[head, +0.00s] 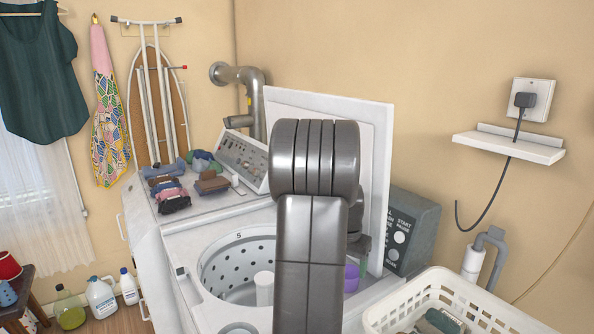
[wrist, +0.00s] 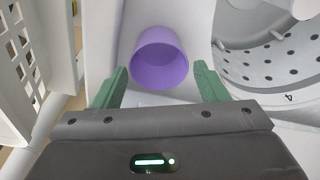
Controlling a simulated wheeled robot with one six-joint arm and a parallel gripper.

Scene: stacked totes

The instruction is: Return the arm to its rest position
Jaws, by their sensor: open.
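My gripper (wrist: 160,80) is open in the wrist view, its two green fingers spread apart. A purple cup (wrist: 160,57) appears between and beyond the fingertips, its open mouth facing the camera; the fingers do not close on it. In the head view my grey arm stands in front of the washing machine and hides most of the gripper. Part of the purple cup (head: 351,277) shows just right of the arm, on the machine's top near the drum opening.
The top-loading washer has its lid (head: 375,150) raised and its drum (head: 238,265) open. Folded clothes (head: 173,196) lie on its back left. A white basket (head: 455,290) stands at the right front, also close at left in the wrist view. A wall shelf (head: 508,147) juts out at right.

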